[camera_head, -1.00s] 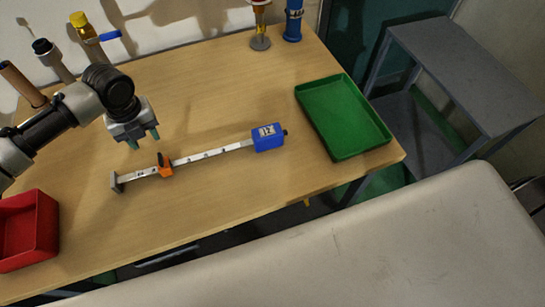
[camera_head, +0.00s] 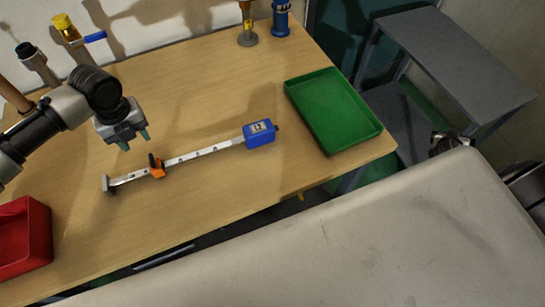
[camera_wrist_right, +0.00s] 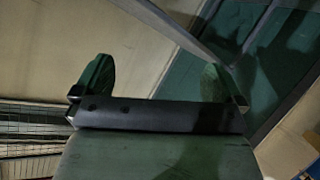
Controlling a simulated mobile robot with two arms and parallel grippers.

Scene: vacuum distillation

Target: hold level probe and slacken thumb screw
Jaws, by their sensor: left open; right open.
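The level probe lies flat on the wooden table in the head view: a blue box (camera_head: 259,133) with a white label, a pale marked bar (camera_head: 205,152) and a grey foot (camera_head: 109,185) at the left end. An orange slider (camera_head: 157,172) sits on the bar, with a dark thumb screw (camera_head: 152,160) on it. My left gripper (camera_head: 135,140) is open and empty, fingers down, above the table just behind the slider, apart from the probe. My right gripper (camera_wrist_right: 158,80) is open and empty in the right wrist view, away from the probe.
A green tray (camera_head: 334,110) lies right of the probe, and a red bin (camera_head: 22,237) stands at the front left. Bottles and a stand (camera_head: 247,38) are at the back. A grey side table (camera_head: 455,60) is at right. The table (camera_head: 190,100) behind the probe is clear.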

